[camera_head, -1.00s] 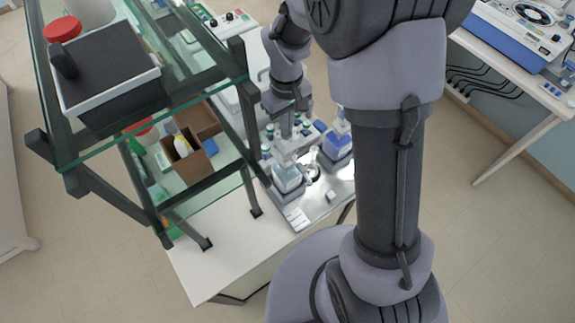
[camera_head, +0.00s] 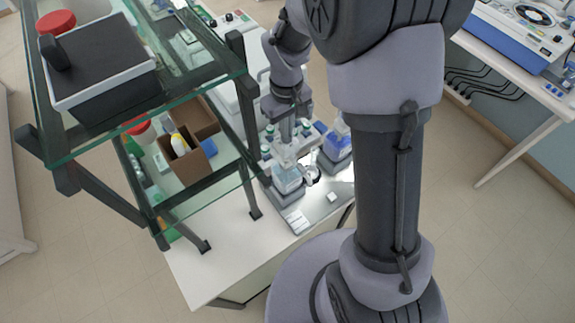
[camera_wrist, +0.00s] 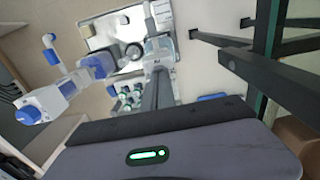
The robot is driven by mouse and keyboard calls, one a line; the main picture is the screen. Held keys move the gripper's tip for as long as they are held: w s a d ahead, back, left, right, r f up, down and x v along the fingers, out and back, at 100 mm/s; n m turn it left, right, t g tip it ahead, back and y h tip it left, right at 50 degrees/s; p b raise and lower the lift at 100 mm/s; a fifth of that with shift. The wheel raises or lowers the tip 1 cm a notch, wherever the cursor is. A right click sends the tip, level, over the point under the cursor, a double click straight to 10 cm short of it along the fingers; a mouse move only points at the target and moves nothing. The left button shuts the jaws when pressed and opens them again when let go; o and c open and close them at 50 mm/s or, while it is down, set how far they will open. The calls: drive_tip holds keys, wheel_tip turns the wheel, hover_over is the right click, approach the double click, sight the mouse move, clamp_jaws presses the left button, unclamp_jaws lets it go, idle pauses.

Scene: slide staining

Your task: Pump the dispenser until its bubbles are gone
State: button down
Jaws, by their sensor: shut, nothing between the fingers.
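A clear dispenser bottle with pale liquid (camera_head: 287,181) stands on the bench's steel tray, below my gripper (camera_head: 287,145). In the wrist view, my gripper (camera_wrist: 159,75) is shut and empty, its fingers pointing at the top of this dispenser (camera_wrist: 160,48). The fingertips overlap the dispenser's head; whether they touch it I cannot tell. The pump head is mostly hidden by the fingers, and bubbles are too small to make out. A second dispenser with blue liquid (camera_head: 337,147) stands to the right; in the wrist view it shows at left (camera_wrist: 68,85).
A glass shelf rack (camera_head: 150,212) stands close on the left, with a cardboard box (camera_head: 188,160) on a lower shelf. Several small green-capped bottles (camera_wrist: 127,97) stand near the dispensers. The white bench front (camera_head: 225,262) is clear.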

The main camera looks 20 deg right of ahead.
drive_tip(key=shift+s, duration=0.1)
idle(0.3)
drive_tip(key=shift+r+p, duration=2.25)
drive_tip(key=shift+r, duration=0.65)
wheel_tip(320, 180, up, 5)
drive_tip(key=p, duration=0.3)
drive_tip(key=shift+p, duration=0.4)
drive_tip(key=s+a+f+m+t+y+b, duration=0.1)
drive_tip(key=s+f+b, duration=0.8)
drive_tip(key=b, duration=1)
drive_tip(key=s+a+f+m+t+y+b, duration=0.1)
drive_tip(key=s+a+f+m+t+b, duration=0.2)
drive_tip(key=s+f+m+b, duration=0.4)
wheel_tip(320, 180, down, 6)
drive_tip(key=s+t+b, duration=0.1)
drive_tip(key=s+b, duration=0.1)
drive_tip(key=b, duration=1.1)
drive_tip(key=shift+s+r+t, duration=0.15)
drive_tip(key=shift+s+t, duration=0.25)
